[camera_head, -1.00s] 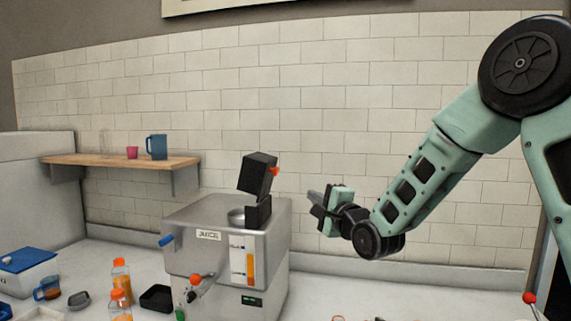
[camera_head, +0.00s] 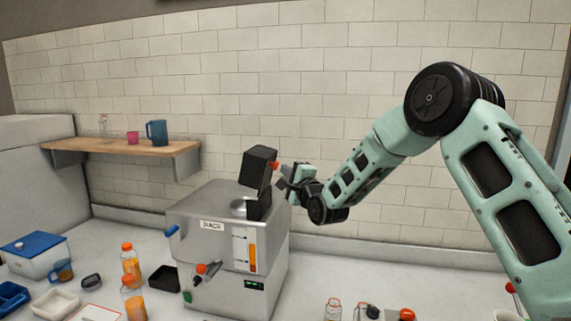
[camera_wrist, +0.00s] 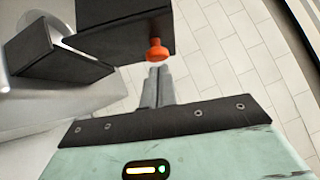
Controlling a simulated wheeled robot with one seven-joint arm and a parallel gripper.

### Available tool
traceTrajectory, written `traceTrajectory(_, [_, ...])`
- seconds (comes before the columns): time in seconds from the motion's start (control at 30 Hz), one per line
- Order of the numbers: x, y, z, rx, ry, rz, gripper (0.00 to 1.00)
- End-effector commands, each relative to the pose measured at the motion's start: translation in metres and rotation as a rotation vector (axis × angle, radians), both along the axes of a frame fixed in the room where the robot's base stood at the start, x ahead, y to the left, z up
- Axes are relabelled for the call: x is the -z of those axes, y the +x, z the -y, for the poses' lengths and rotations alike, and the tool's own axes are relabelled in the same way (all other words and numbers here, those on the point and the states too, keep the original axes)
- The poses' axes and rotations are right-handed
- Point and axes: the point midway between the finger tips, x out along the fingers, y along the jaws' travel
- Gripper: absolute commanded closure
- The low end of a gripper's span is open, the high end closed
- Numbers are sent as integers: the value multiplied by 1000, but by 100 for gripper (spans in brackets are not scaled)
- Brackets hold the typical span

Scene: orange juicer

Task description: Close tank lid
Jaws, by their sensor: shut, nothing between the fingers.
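The juicer (camera_head: 195,240) is a grey metal box with a round opening on top. Its black tank lid (camera_head: 258,167) stands tilted up and open above the opening, with a small orange-red knob (camera_head: 276,166) on its right side. In the wrist view the lid (camera_wrist: 125,30) fills the upper part, with the orange knob (camera_wrist: 157,50) at its lower edge. My gripper (camera_head: 285,178) is just right of the lid, close to the knob. In the wrist view my fingers (camera_wrist: 158,78) are shut and empty, with their tips just below the knob. I cannot tell whether they touch it.
A wooden shelf (camera_head: 120,151) with cups and a blue jug (camera_head: 157,132) is on the tiled wall at left. Juice bottles (camera_head: 131,265), a black tray (camera_head: 164,278) and a blue-lidded box (camera_head: 35,255) are left of the juicer.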

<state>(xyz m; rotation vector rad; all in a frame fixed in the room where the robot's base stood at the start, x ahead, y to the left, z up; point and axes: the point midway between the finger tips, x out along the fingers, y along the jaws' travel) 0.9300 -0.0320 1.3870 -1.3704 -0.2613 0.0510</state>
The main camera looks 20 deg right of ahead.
Motion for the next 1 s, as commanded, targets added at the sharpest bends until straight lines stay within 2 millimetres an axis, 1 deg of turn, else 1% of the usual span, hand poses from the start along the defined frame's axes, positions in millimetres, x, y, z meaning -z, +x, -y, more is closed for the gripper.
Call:
traceTrajectory(0.13, [-2,2,-4,-1,0,1,100])
traceTrajectory(0.67, [-2,4,-6,0,-1,2,100])
traceTrajectory(0.87, [-7,8,-14,0,0,4,100])
traceTrajectory(1.0, [-14,13,-23,-1,-1,3,100])
